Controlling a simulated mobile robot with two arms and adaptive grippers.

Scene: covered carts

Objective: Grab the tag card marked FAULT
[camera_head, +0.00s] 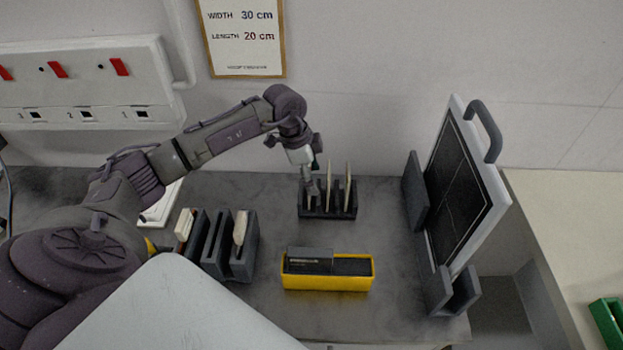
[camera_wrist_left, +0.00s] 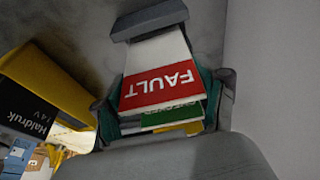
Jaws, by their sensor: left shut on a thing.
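The FAULT card (camera_wrist_left: 160,80), white with a red band and white lettering, stands in the dark slotted rack (camera_head: 330,212). In the left wrist view it lies between the two fingers of my left gripper (camera_wrist_left: 163,108). The gripper is shut on it. In the head view my left gripper (camera_head: 307,175) is at the left end of the rack and mostly hides this card. Two other thin cards (camera_head: 348,180) stand upright to its right. A card with a green band (camera_wrist_left: 172,116) shows past the FAULT card in the wrist view. My right gripper is not in view.
A yellow tray (camera_head: 328,284) with a dark block stands in front of the rack. Dark holders (camera_head: 218,250) with pale pieces are at left. A framed dark panel with a handle (camera_head: 468,180) stands at right. The wall is close behind.

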